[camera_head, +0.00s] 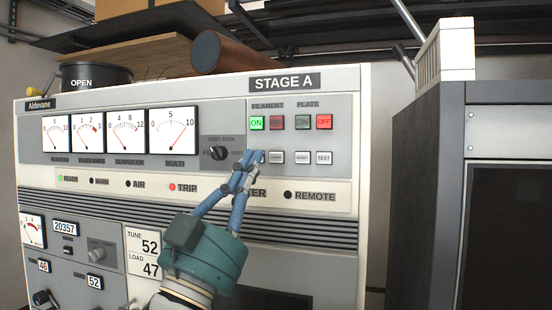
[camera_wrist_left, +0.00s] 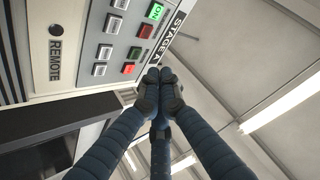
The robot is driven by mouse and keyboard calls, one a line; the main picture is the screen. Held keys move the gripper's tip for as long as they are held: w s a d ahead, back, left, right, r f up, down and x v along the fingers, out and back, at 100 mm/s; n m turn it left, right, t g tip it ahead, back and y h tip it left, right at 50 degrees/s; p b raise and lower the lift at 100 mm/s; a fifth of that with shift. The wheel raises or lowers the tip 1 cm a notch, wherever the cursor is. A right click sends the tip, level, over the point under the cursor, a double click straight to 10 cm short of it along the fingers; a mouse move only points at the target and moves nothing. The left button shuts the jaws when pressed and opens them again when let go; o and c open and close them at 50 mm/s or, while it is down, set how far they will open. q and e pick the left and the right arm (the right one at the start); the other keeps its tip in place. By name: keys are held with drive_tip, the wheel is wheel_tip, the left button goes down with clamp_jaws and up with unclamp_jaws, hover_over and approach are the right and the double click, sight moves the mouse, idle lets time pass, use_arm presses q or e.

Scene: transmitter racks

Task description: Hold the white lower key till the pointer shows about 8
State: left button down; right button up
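A row of small white keys sits under the coloured FILAMENT and PLATE buttons. The middle ones (camera_head: 275,157) have labels too small to read, and the rightmost is the TEST key (camera_head: 324,158). The row also shows in the left wrist view (camera_wrist_left: 106,52). My left gripper (camera_head: 253,158) has its blue fingers together, with their tips in front of the row's left end, hiding that key. I cannot tell whether they touch it. The fingertips (camera_wrist_left: 161,82) are empty. Four-scale meter row: the MULTI meter (camera_head: 173,132) has its pointer toward the upper right.
The lit green ON button (camera_head: 257,123) and red OFF button (camera_head: 324,121) are close above the keys. A round knob (camera_head: 218,153) is left of the fingertips. A dark cabinet (camera_head: 425,180) stands right.

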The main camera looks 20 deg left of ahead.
use_arm(q)
drive_tip(key=shift+w, duration=0.1)
drive_tip(key=shift+w+d, duration=0.15)
drive_tip(key=shift+w, duration=4.2)
drive_tip(key=shift+w, duration=0.2)
drive_tip(key=shift+w, duration=0.25)
drive_tip(key=shift+w, duration=0.35)
idle(0.4)
drive_tip(key=shift+s, duration=0.1)
idle(0.9)
drive_tip(key=shift+s, duration=0.65)
drive_tip(key=shift+s, duration=0.15)
drive_tip(key=shift+s, duration=2.35)
